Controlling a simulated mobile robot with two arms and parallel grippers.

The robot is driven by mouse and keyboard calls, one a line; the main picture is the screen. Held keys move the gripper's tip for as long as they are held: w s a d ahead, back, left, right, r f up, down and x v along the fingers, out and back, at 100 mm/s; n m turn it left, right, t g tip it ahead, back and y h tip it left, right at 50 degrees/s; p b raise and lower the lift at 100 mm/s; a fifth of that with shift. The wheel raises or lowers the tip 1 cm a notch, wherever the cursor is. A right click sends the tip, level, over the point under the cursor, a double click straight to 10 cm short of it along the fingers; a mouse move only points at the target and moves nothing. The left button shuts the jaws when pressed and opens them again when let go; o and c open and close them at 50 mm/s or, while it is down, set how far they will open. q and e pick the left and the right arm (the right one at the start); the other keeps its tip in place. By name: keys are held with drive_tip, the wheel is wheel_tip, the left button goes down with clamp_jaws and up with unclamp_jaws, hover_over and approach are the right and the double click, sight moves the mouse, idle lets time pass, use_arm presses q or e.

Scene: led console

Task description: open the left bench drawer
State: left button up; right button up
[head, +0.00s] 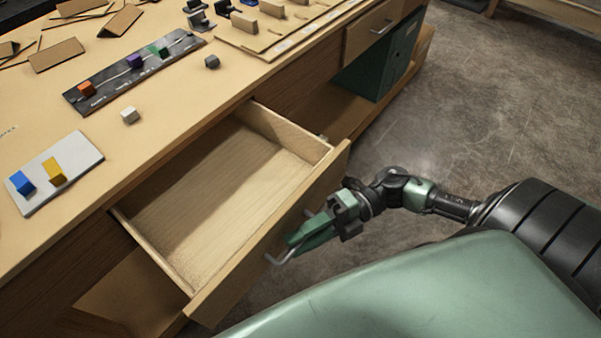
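The left bench drawer (218,172) is pulled far out from the wooden bench (215,95). Its inside is empty, with a bare wooden bottom. Its front panel (325,187) faces me and carries a metal bar handle (282,257). My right gripper (296,240) reaches in from the right, its green fingers closed over the middle of the handle and hiding that part of it. My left gripper is out of view.
A second drawer (372,32), shut, is at the bench's far end, above a dark green cabinet (386,62). On the bench top are a white plate (58,180) with blue and yellow blocks, a dark strip (110,88) with coloured blocks, and loose cubes. Floor is clear beyond my arm.

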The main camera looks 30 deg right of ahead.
drive_tip(key=d+b, duration=0.1)
drive_tip(key=d, duration=0.6)
drive_tip(key=shift+s+d+r, duration=0.15)
drive_tip(key=shift+d+r, duration=0.15)
drive_tip(key=shift+d, duration=0.1)
drive_tip(key=shift+d, duration=0.1)
